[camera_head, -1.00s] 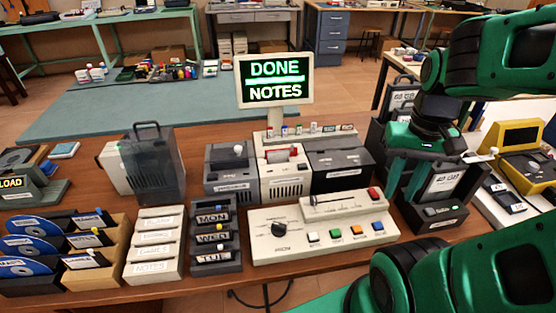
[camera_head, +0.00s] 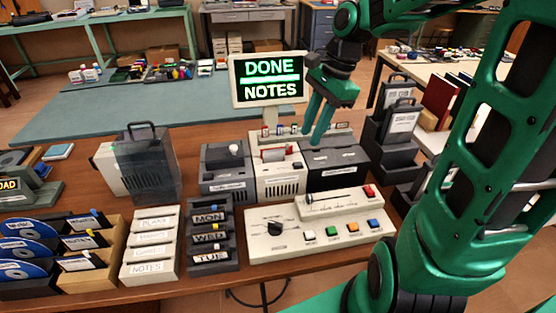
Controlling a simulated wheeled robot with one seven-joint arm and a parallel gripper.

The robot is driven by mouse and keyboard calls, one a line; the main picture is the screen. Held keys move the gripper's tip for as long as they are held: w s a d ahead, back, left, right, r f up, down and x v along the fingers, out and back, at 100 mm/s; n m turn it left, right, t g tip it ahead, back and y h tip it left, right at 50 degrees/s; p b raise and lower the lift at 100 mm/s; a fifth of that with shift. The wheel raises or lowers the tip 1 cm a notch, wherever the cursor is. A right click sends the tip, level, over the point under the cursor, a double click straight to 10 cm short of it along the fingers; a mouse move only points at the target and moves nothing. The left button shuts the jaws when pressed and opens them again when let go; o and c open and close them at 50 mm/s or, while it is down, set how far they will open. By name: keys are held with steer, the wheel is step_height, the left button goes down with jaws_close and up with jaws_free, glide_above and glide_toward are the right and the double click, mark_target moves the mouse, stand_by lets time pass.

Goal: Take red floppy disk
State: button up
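A red piece (camera_head: 277,155) shows in the top of the white middle unit of the drive machine (camera_head: 278,181). It may be the red floppy disk, but it is too small to tell. My gripper (camera_head: 314,138) points downward just right of it, over the back of the machine near the dark right unit (camera_head: 336,165). I see no object held between its green fingers, and the gap between them is unclear. The screen (camera_head: 269,80) behind reads DONE NOTES.
A control panel (camera_head: 318,228) with coloured buttons stands in front of the machine. Label racks (camera_head: 151,242) and a disc holder (camera_head: 62,243) are at the left. Dark upright holders (camera_head: 390,150) and a dark red upright panel (camera_head: 440,100) are at the right.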

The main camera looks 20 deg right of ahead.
mark_target(275, 151)
steer(key=w+a+m, duration=0.1)
steer(key=w+a+m+y, duration=0.1)
steer(key=w, duration=0.1)
steer(key=w+a+m, duration=0.1)
steer(key=shift+w+a+r+y, duration=0.1)
steer(key=shift+w+r+y, duration=0.2)
steer(key=shift+r+y, duration=0.1)
steer(key=shift+w+a+f, duration=0.1)
steer(key=shift+a, duration=0.1)
steer(key=x, duration=1)
steer(key=shift+a+f, duration=0.2)
steer(key=shift+a, duration=0.05)
jaws_close()
